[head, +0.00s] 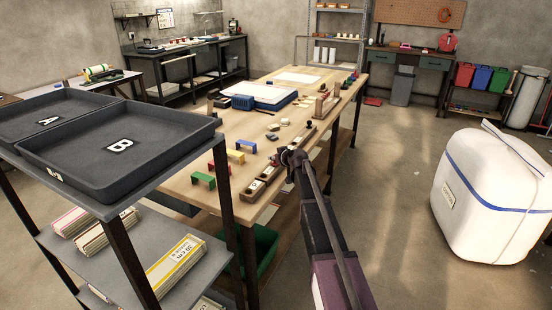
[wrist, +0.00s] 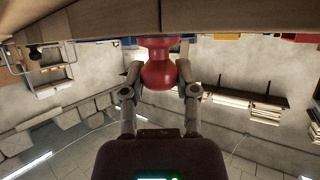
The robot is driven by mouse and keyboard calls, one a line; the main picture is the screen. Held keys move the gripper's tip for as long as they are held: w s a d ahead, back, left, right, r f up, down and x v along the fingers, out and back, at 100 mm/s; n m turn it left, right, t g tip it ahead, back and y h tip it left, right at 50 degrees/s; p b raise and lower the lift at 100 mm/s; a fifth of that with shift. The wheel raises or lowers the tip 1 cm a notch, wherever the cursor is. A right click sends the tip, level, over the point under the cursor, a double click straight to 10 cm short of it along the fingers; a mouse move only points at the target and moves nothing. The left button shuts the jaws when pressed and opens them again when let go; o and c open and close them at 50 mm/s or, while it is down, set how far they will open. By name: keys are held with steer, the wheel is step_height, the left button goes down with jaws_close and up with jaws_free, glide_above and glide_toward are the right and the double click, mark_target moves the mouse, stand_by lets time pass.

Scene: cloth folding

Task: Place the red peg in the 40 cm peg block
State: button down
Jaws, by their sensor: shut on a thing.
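The red peg (wrist: 158,68) is between the two fingers of my gripper (wrist: 160,88) in the wrist view, and the fingers are shut on it. Its far end meets or passes behind a brown wooden surface at the top of that view; I cannot tell whether it is in a hole. In the head view my gripper (head: 291,157) is at the table's near right edge, beside a row of wooden peg blocks (head: 256,188) with pale labels. The labels are too small to read, so I cannot tell which is the 40 cm block. The peg is not discernible in the head view.
On the wooden table (head: 224,125) stand green (head: 203,180), red, yellow (head: 235,156) and blue arches, left of the blocks. A blue-and-white case (head: 258,95) lies farther back. A shelf with dark trays (head: 120,147) is at left. A white bin (head: 490,195) stands right; floor between is clear.

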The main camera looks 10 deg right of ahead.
steer(key=shift+f, duration=0.2)
steer(key=shift+c, duration=1.8)
jaws_free()
steer(key=shift+r, duration=0.1)
steer(key=shift+r, duration=0.15)
steer(key=shift+s+r, duration=0.1)
steer(key=shift+s, duration=0.15)
steer(key=p+v, duration=0.5)
steer(key=v, duration=0.6)
steer(key=shift+s+d, duration=0.15)
